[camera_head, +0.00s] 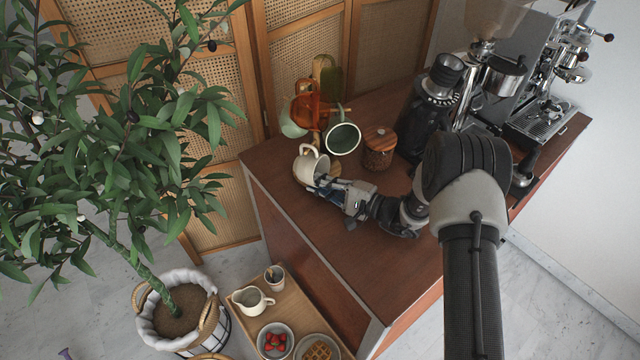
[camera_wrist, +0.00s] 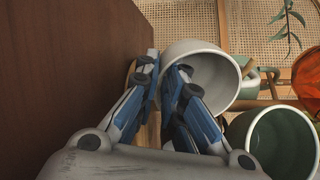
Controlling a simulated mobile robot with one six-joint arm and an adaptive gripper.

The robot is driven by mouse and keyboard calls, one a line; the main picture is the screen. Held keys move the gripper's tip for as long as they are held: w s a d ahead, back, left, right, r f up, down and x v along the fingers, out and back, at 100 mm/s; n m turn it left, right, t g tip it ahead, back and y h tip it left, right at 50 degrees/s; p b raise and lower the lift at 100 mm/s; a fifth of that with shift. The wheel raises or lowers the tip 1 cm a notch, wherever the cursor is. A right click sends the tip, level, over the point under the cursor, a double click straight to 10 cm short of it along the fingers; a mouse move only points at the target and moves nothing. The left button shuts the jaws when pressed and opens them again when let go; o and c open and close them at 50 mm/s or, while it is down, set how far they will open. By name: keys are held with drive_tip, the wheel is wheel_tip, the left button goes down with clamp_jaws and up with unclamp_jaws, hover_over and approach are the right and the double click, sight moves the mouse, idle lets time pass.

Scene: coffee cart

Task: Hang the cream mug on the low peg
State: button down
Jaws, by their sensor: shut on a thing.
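The cream mug (camera_head: 304,172) is tilted at the left end of the counter, its handle turned up towards the wooden mug tree (camera_head: 334,160). My gripper (camera_head: 326,187) is shut on the mug's wall on its near side. A dark green mug (camera_head: 343,139), an orange mug (camera_head: 304,108) and a pale green mug (camera_head: 291,126) hang on the tree. I cannot clearly make out the low peg; the mugs hide parts of the tree.
A wooden-lidded jar (camera_head: 379,148) stands right of the tree, with a black grinder (camera_head: 430,115) beyond. A cane screen (camera_head: 300,50) is close behind. The counter front (camera_head: 370,270) is clear. A plant (camera_head: 150,120) and a low tray (camera_head: 252,322) are left and below.

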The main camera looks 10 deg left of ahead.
drive_tip(key=c, duration=1.6)
unclamp_jaws()
drive_tip(key=shift+c, duration=0.2)
drive_tip(key=shift+f, duration=0.1)
drive_tip(key=v, duration=1)
drive_tip(key=shift+s+d, duration=0.1)
drive_tip(key=shift+d, duration=0.3)
drive_tip(key=shift+s+d, duration=0.35)
drive_tip(key=shift+d, duration=0.2)
